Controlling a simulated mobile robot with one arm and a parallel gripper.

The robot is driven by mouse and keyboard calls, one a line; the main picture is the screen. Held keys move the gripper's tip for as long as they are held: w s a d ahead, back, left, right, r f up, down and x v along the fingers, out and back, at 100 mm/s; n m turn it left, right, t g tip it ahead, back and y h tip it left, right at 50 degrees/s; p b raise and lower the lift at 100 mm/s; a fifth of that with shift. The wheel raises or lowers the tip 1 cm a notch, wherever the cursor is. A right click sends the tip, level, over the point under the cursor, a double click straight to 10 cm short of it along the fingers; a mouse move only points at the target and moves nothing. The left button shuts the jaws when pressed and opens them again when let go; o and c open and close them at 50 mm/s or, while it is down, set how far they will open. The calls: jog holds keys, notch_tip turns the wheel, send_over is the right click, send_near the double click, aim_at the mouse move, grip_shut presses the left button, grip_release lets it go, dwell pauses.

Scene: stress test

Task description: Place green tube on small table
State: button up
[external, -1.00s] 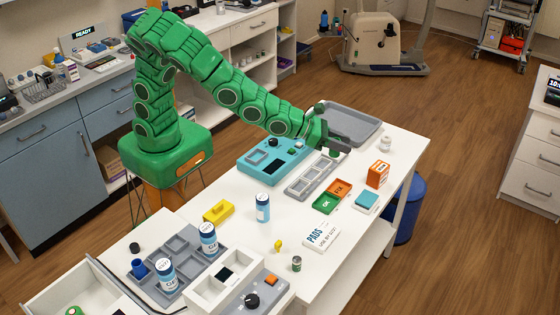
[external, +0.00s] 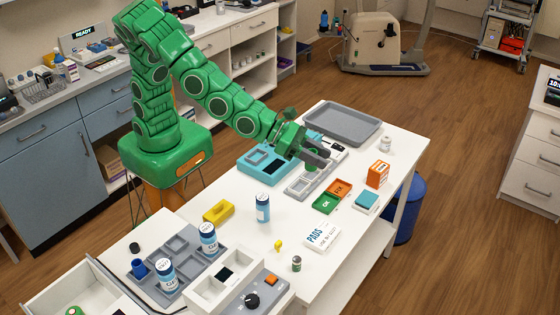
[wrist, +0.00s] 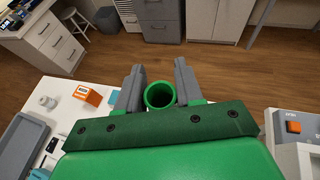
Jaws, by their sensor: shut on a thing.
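My gripper (external: 318,158) is over the white table (external: 349,256), above the grey compartment strip. In the wrist view my gripper (wrist: 158,85) is shut on the green tube (wrist: 160,95), whose round open end shows between the two grey fingers. The pictures do not clearly show which table is the small one.
Near the gripper are a teal device (external: 265,168), a grey tray (external: 343,124), green and orange bins (external: 325,204), an orange box (external: 377,174) and a white pads box (external: 322,237). A blue-white bottle (external: 263,209) stands farther left. A blue bin (external: 411,210) is on the floor.

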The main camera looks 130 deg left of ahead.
jog(key=shift+a+f+n+g+y, duration=0.25)
jog(key=shift+a+n+g+y, duration=0.05)
jog(key=shift+a+n+y, duration=0.55)
jog(key=shift+f, duration=0.1)
jog(key=shift+s+a+f+n+y, duration=0.1)
jog(key=shift+a+f+n+y, duration=0.05)
jog(key=shift+a+n+y, duration=0.1)
